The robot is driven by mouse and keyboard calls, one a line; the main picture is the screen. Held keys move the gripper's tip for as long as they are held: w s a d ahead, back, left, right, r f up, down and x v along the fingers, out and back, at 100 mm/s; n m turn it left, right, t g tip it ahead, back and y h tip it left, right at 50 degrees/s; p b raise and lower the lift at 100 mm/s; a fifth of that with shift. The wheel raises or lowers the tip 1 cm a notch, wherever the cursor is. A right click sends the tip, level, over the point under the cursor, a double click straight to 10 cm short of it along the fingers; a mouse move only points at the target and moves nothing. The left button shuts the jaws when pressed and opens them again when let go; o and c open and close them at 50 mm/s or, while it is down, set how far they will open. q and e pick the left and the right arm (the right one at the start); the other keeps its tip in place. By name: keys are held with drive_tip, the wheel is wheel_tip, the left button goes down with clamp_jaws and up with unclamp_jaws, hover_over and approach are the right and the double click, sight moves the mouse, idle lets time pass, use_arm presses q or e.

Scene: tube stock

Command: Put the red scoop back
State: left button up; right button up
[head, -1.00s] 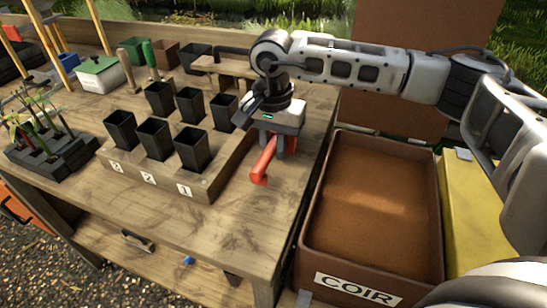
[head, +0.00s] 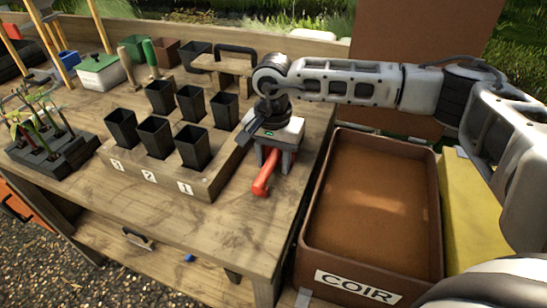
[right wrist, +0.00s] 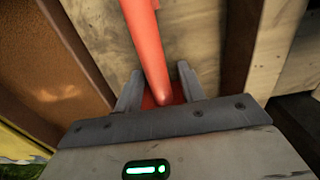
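The red scoop (head: 263,184) lies on the bench top near its right edge, its handle pointing toward the front. My right gripper (head: 274,162) is over the scoop, pointing down, with its two fingers apart on either side of it. The right wrist view shows the scoop's red handle (right wrist: 150,45) running between the fingers (right wrist: 158,80), with a gap beside the right finger; the gripper looks open. Part of the scoop behind the fingers is hidden. My left gripper is not in view.
A wooden block with black pots (head: 205,187) stands left of the scoop. A small wooden stand (head: 222,64) is behind. The brown COIR bin (head: 310,215) stands right of the bench. The bench front (head: 215,228) is clear.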

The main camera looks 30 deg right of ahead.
sight(273, 155)
drive_tip(key=shift+r+p, duration=0.3)
drive_tip(key=shift+r, duration=0.05)
wheel_tip(273, 155, up, 12)
drive_tip(key=b, duration=0.2)
drive_tip(key=shift+f, duration=0.15)
